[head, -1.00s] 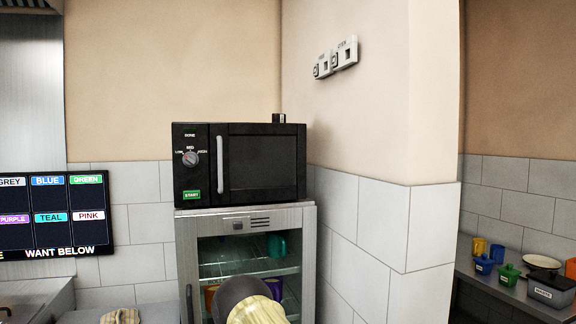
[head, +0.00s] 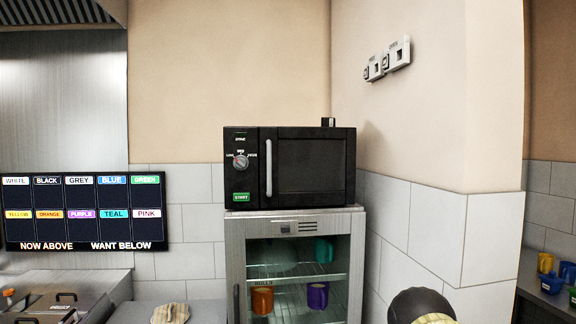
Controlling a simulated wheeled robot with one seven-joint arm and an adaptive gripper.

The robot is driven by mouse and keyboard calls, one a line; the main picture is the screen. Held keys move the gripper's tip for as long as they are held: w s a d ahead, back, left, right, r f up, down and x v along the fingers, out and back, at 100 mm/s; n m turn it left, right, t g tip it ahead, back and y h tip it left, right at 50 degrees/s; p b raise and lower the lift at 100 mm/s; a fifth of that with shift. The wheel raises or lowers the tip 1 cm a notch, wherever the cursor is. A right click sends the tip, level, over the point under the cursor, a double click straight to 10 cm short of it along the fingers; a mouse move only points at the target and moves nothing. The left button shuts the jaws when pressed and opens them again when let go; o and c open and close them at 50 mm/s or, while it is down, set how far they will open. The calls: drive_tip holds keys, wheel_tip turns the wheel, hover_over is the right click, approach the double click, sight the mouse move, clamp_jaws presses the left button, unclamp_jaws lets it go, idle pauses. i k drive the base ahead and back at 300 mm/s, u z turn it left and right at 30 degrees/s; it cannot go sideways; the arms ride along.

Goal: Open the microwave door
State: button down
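The black microwave (head: 288,168) stands on top of a metal glass-front cabinet in the head view. Its door (head: 312,167) is shut, with a dark window and a vertical silver handle (head: 268,168) on the door's left side. The control panel with a knob and a green start button is left of the handle. A dark rounded part of my arm with a pale yellowish piece shows at the bottom right, below and to the right of the microwave and apart from it. My gripper's fingers are not visible.
The glass-front cabinet (head: 236,262) holds several cups on shelves. A corner wall (head: 420,215) juts forward on the right. A menu screen (head: 84,248) hangs at left above a counter with a striped cloth (head: 170,314). Cups stand on a far-right shelf.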

sight(299, 167)
drive_tip(key=k, duration=0.5)
drive_tip(key=u, duration=1.6)
drive_tip(key=i, duration=1)
drive_tip(key=z, duration=1.95)
